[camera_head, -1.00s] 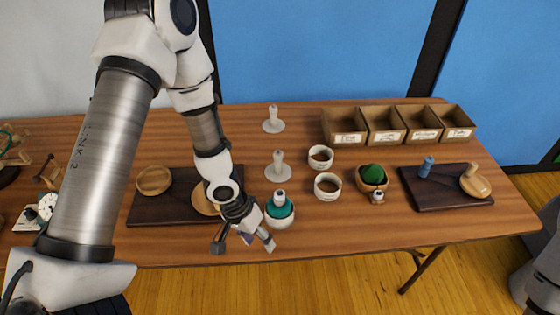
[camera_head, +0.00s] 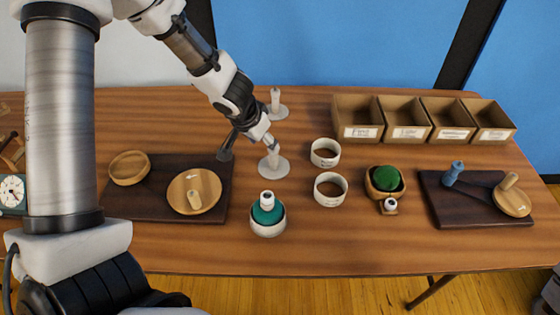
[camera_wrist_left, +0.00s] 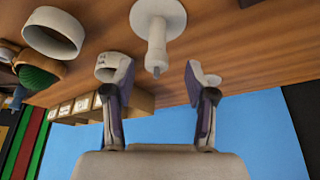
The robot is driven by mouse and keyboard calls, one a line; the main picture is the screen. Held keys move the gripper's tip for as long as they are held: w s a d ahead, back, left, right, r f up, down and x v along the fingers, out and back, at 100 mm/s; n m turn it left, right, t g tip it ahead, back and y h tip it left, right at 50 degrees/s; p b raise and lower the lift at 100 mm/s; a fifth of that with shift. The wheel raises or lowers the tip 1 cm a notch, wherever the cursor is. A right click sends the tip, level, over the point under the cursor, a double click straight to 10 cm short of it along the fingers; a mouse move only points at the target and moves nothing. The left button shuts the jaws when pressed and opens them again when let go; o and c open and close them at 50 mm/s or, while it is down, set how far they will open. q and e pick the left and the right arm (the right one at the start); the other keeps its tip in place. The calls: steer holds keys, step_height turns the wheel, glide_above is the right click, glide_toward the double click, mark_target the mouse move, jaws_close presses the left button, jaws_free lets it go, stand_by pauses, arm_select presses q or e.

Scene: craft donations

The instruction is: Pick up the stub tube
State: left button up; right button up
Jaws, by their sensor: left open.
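A pale upright post on a round white base (camera_head: 274,167) stands mid-table; its top is hidden behind my gripper in the head view. I cannot tell for sure whether its pale sleeve is the stub tube. In the left wrist view the pale post (camera_wrist_left: 156,48) lies between and ahead of the fingers, with a narrow tip. My left gripper (camera_head: 269,139) is open and empty, close to the top of this post. The fingers (camera_wrist_left: 158,82) show apart in the wrist view. A second, similar post (camera_head: 276,100) stands behind. My right gripper is not in view.
Two white rings (camera_head: 325,152) (camera_head: 330,190) stand to the right. A white cup (camera_head: 267,224) with teal contents is in front. Dark boards (camera_head: 215,212) (camera_head: 438,208) lie at both sides. Labelled bins (camera_head: 360,132) line the back right. The front middle-right table is clear.

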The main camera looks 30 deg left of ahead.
arm_select(q)
steer(key=x, duration=0.2)
steer(key=b+x, duration=0.1)
steer(key=x, duration=0.1)
steer(key=shift+w+f, duration=0.15)
steer(key=shift+w, duration=0.15)
steer(key=b+x, duration=0.1)
steer(key=x, duration=0.3)
steer(key=shift+w+d+f+b, duration=0.15)
steer(key=shift+w+d+b, duration=0.05)
steer(key=shift+w+b, duration=0.15)
steer(key=shift+w+f, duration=0.1)
steer(key=shift+c, duration=0.7)
steer(key=c, duration=0.7)
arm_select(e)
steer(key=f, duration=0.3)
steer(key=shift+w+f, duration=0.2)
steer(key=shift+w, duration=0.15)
